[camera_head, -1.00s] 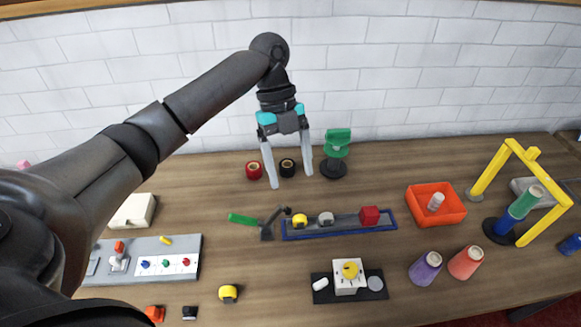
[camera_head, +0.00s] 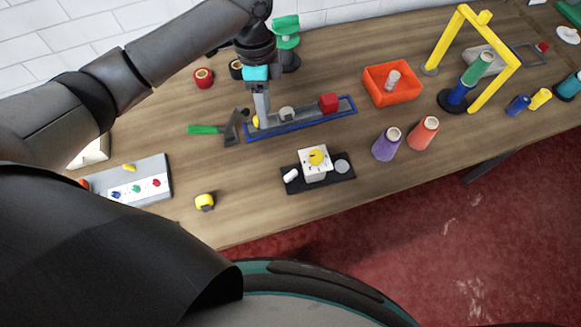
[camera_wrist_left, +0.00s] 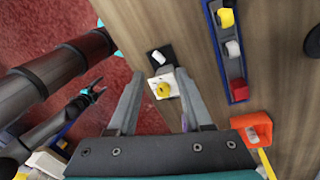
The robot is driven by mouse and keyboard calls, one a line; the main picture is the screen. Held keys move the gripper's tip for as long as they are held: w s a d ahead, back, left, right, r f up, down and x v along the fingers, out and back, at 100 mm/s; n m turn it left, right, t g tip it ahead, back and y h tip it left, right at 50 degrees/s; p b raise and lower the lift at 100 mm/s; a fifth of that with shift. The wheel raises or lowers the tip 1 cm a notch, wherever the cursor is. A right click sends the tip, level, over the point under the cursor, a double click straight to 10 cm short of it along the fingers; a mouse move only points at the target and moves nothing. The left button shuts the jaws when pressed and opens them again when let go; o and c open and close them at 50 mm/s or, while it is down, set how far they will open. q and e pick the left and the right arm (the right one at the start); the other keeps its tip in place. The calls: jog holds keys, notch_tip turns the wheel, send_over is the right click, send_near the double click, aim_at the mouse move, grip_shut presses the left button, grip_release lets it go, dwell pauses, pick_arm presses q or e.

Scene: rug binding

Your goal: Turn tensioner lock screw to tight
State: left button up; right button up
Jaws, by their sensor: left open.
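A white block with a yellow round knob (camera_head: 317,157) stands on a black base plate (camera_head: 318,181) near the table's front; I take this knob for the lock screw but cannot be sure. Dark marks show on the block's face. My left gripper (camera_head: 262,108) points down over the left end of the blue tray, behind and left of the block. In the left wrist view my left gripper (camera_wrist_left: 160,92) is open and empty, and the yellow knob (camera_wrist_left: 162,90) shows between its fingers, apart from them. My right gripper (camera_wrist_left: 95,90) shows small at the left there.
The blue tray (camera_head: 340,112) holds a yellow piece, a grey piece and a red cube (camera_head: 328,102). A green-handled lever (camera_head: 205,129) stands left of it. Purple (camera_head: 387,145) and orange (camera_head: 422,135) cones stand right of the block. A yellow tape measure (camera_head: 204,201) lies front left.

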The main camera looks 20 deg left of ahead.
aim_at(291, 174)
pick_arm(q)
jog(key=s+d+f+n+t, duration=0.2)
jog(key=s+d+f+n, duration=0.1)
jog(key=d+f+n, duration=0.4)
jog(key=shift+n+y, duration=0.4)
jog(key=shift+n, duration=0.4)
jog(key=f, duration=0.4)
jog(key=f+b, duration=0.1)
jog(key=f, duration=0.4)
jog(key=f+b, duration=0.1)
jog(key=f, duration=0.4)
jog(key=shift+s+a, duration=0.15)
jog(key=shift+a, duration=0.1)
grip_shut()
